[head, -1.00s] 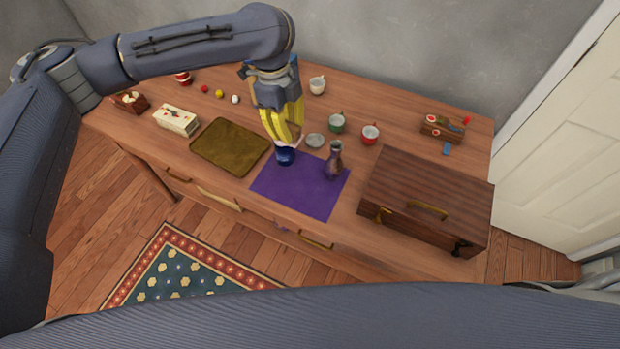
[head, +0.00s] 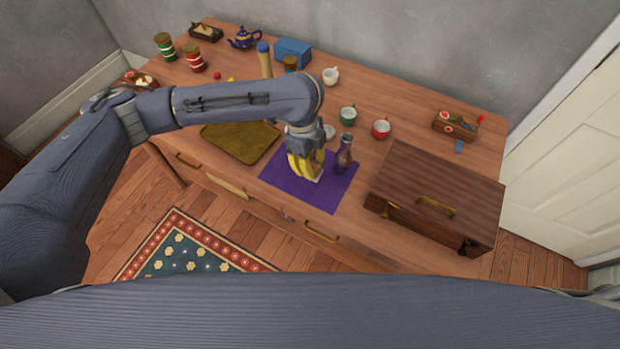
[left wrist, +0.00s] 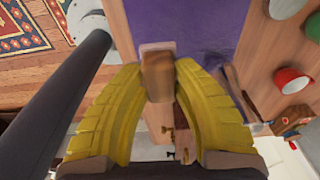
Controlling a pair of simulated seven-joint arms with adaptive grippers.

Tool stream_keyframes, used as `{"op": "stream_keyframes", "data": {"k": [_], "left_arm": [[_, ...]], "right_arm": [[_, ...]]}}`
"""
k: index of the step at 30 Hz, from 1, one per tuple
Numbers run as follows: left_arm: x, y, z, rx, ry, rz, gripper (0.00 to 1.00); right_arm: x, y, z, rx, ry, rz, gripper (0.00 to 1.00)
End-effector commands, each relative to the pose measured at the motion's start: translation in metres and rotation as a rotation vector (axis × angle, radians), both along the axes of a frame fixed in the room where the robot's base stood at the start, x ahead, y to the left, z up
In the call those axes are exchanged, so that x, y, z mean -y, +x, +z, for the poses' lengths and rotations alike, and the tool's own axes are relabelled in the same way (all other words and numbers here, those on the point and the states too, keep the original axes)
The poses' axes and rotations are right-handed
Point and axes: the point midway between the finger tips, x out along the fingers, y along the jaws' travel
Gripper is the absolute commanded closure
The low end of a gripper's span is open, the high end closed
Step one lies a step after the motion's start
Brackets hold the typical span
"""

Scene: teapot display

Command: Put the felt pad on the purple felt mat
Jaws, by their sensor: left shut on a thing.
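The purple felt mat (head: 325,194) lies flat near the front edge of the wooden table, and it also shows in the left wrist view (left wrist: 195,22). My left gripper (head: 307,172) points down over the middle of the mat. Its yellow fingers are shut on a small brown block with a pale end (left wrist: 157,75), which I take to be the felt pad. In the head view only a pale bit of it shows below the fingertips. I cannot tell whether it touches the mat. My right gripper is not in view.
A brown tray (head: 240,145) lies left of the mat and a large wooden box (head: 435,190) stands right. Green (head: 348,115) and red (head: 381,128) cups stand behind. The mat's front part is clear.

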Motion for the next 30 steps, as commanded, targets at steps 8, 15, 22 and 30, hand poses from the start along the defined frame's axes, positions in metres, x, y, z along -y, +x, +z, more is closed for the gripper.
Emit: {"op": "stream_keyframes", "data": {"k": [8, 15, 22, 30], "left_arm": [[0.0, 0.0, -0.038, -0.002, 0.0, 0.002, 1.0], [0.0, 0.0, -0.046, -0.001, -0.001, 0.001, 1.0], [0.0, 0.0, -0.07, -0.003, 0.0, 0.003, 1.0], [0.0, 0.001, -0.081, 0.001, 0.0, 0.0, 1.0]], "right_arm": [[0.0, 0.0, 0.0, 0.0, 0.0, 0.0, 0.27], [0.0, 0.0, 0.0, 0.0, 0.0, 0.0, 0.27], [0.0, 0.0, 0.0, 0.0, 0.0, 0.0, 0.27], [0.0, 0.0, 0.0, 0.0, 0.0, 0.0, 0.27]]}}
